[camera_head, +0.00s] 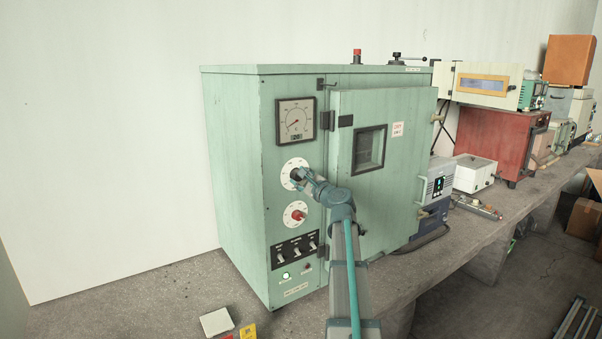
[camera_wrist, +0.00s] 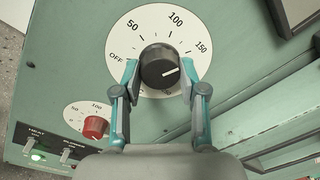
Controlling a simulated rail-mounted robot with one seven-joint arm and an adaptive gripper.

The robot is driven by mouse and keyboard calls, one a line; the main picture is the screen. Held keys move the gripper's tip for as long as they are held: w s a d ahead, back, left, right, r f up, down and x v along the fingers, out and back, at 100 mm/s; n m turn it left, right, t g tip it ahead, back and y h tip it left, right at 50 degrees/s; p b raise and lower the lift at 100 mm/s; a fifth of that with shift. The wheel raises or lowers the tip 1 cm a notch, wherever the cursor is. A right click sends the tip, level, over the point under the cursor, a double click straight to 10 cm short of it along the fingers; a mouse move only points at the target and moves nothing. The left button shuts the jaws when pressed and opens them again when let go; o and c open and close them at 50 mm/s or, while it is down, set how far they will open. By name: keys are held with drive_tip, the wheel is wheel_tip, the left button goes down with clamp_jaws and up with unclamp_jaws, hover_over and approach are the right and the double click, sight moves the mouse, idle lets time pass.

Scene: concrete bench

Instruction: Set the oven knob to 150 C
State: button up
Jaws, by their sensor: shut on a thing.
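The green oven (camera_head: 235,190) stands on the bench. Its upper black knob (camera_wrist: 160,66) sits at the middle of a white dial (camera_wrist: 121,42) marked OFF, 50, 100 and 150. The knob's white pointer line faces right and slightly up, on the 150 side of the dial; its exact reading is hard to tell. My gripper (camera_wrist: 159,76) has one finger on each side of the black knob and is shut on it. In the head view my gripper (camera_head: 303,177) covers most of this knob.
A red knob (camera_wrist: 95,127) on a smaller dial sits below, with switches and a lit green lamp (camera_wrist: 37,156) under it. A gauge (camera_head: 295,121) is above. The oven door (camera_head: 385,210) stands close on the right. A white block (camera_head: 216,322) lies on the bench.

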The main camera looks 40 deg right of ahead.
drive_tip(key=shift+m+p, duration=0.3)
drive_tip(key=shift+m, duration=0.2)
drive_tip(key=o, duration=1.1)
drive_tip(key=shift+o, duration=0.2)
drive_tip(key=s+a, duration=0.1)
drive_tip(key=s, duration=1.1)
drive_tip(key=shift+a+f, duration=0.15)
drive_tip(key=shift+a, duration=0.05)
